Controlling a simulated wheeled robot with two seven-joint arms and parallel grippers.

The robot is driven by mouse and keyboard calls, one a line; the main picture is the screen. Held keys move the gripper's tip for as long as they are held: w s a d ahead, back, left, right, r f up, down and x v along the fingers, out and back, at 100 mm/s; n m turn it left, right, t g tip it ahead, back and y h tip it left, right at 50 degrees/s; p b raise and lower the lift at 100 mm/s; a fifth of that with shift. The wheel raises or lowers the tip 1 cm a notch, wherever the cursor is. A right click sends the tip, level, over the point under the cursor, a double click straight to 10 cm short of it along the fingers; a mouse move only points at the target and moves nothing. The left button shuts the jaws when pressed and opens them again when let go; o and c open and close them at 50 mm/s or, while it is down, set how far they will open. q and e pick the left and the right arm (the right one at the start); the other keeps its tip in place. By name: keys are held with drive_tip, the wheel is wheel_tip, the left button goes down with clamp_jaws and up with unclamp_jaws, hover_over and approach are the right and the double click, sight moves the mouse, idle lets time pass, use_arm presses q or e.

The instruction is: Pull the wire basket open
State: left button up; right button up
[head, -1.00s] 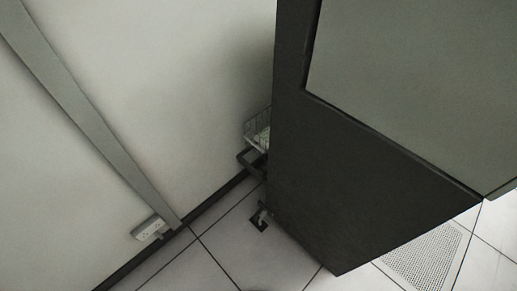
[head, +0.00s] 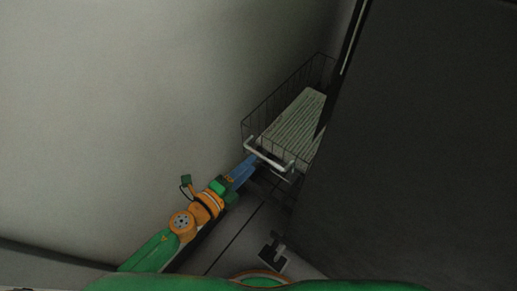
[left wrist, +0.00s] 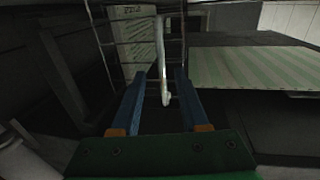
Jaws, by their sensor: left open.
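The wire basket (head: 262,118) stands between the pale wall and a dark cabinet, holding a stack of pale green striped cards (head: 296,122). A pale bar handle (head: 268,158) runs across its front. In the left wrist view the wire mesh (left wrist: 110,52) and the upright-looking handle (left wrist: 162,62) show ahead. My right gripper is not in view.
The dark cabinet side (head: 430,150) rises close on the right and hides part of the basket. The pale wall (head: 120,110) is on the left. A small bracket-like fitting (head: 272,252) sits near the floor below the basket.

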sight(262, 155)
use_arm(q)
drive_tip(key=x, duration=0.5)
drive_tip(key=shift+w+d+b, duration=0.2)
drive_tip(key=shift+d+b, duration=0.15)
drive_tip(key=shift+d, duration=0.05)
clamp_jaws()
idle(0.9)
